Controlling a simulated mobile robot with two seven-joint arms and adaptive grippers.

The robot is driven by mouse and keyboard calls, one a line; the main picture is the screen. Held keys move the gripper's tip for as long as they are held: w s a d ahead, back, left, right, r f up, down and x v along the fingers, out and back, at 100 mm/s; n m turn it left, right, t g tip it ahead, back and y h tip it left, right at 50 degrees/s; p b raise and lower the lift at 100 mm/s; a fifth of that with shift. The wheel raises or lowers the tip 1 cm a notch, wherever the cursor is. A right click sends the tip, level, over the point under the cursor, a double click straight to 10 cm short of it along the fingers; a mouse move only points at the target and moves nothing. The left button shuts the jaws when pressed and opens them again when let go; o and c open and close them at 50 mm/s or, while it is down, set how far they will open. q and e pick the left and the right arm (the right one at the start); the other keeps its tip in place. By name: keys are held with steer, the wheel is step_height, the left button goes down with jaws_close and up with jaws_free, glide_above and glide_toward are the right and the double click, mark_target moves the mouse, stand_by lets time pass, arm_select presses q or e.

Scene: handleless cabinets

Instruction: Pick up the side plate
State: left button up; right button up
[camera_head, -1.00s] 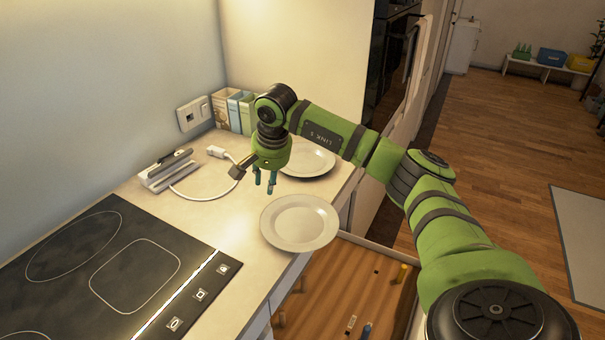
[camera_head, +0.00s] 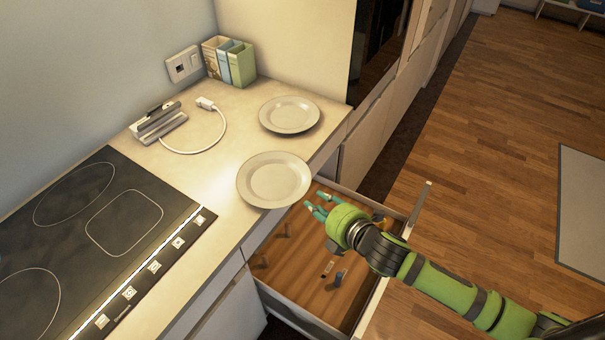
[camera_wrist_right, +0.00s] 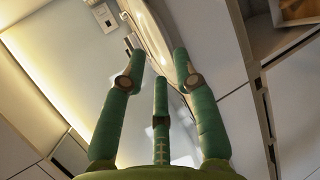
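Two pale round plates lie on the counter in the head view. The nearer plate (camera_head: 274,180) sits at the counter's front edge, its right side reaching over the edge. The farther plate (camera_head: 289,114) lies behind it. I cannot tell by name which is the side plate. My right gripper (camera_head: 316,206) is beside the nearer plate's right rim, over the open drawer, fingers pointing at the plate. In the right wrist view its three green fingers (camera_wrist_right: 160,62) are spread, with a plate's rim (camera_wrist_right: 152,30) showing beyond the tips. Contact is not clear. My left gripper is not in view.
An open wooden-bottomed drawer (camera_head: 300,280) with several small items is under my right gripper. A black hob (camera_head: 90,240) is at left. A white cable (camera_head: 215,140), a grey device (camera_head: 158,122) and box files (camera_head: 228,61) are at the back. Open floor is at right.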

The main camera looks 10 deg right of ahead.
mark_target(295, 187)
steer(key=p+x, duration=0.2)
steer(key=x, duration=0.4)
steer(key=shift+w, duration=0.2)
steer(key=shift+w+f, duration=0.3)
jaws_close()
steer(key=shift+r, duration=0.1)
